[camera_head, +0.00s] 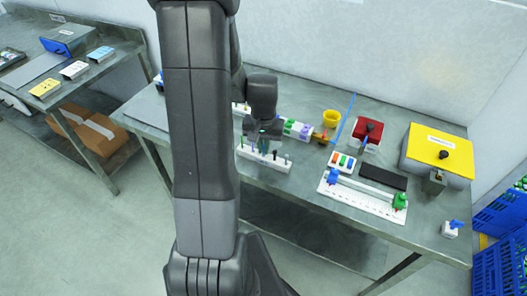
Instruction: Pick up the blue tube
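My gripper (264,143) hangs pointing down, just above a white rack (280,164) on the metal table. The rack holds several small thin pieces with dark and green tops. A small teal-green patch shows between or behind the fingers. Whether it is held, and whether the fingers are open or shut, is too small to tell. I cannot make out a blue tube for certain; the gripper and my arm hide part of the rack and the table behind it.
Right of the gripper are green-and-purple cylinders (298,129), a yellow cup (331,118), a red box (367,133), a white ruled fixture (362,195) with blue and green knobs, and a yellow box (438,153). Blue crates (500,267) stand at the far right. Bare tabletop lies in front of the fixture.

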